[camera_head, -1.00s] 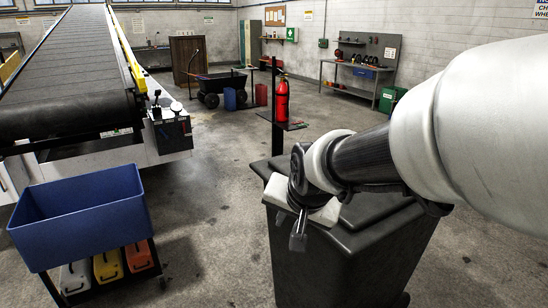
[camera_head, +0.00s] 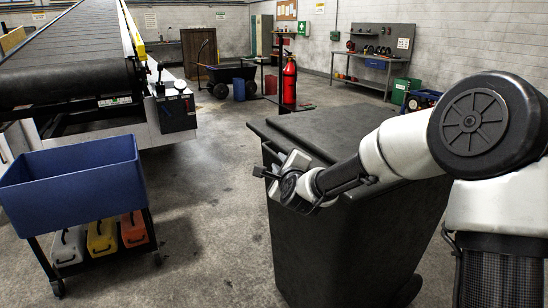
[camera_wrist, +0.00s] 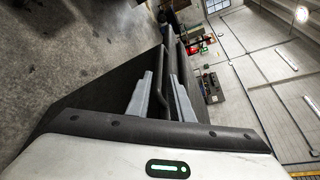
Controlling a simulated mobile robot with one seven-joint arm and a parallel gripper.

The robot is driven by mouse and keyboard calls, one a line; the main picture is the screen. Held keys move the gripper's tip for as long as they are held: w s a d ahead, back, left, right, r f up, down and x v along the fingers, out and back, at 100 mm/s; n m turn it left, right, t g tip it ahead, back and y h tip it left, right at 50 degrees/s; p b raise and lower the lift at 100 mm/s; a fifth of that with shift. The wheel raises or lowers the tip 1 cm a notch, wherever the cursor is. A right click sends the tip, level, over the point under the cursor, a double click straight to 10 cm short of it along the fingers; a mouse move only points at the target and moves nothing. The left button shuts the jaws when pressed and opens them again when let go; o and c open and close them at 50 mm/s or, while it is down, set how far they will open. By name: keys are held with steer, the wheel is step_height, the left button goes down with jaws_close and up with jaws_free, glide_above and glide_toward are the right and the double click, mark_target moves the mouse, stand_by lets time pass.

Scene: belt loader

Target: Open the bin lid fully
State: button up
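The dark grey bin (camera_head: 325,240) stands right of centre in the head view. Its lid (camera_head: 325,128) lies flat over the top and looks shut. My gripper (camera_head: 271,168) is at the bin's left edge, just below the lid's rim, with my arm reaching in from the right. In the wrist view, two pale grey fingers (camera_wrist: 165,85) stand apart. A dark bar-like edge (camera_wrist: 181,92) runs between them, and the bin's dark side (camera_wrist: 100,88) lies to the left. I see a gap beside the bar; contact is unclear.
A blue tub (camera_head: 75,185) on a wheeled cart stands at the left, with several coloured cases below. The belt loader (camera_head: 75,75) is behind it. A red fire extinguisher (camera_head: 289,82) stands behind the bin. The floor between cart and bin is clear.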

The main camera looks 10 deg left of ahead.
mark_target(274, 155)
steer(key=x, duration=1.2)
steer(key=shift+w+a+f, duration=0.1)
steer(key=shift+w+a, duration=0.05)
steer(key=shift+w, duration=0.15)
jaws_close()
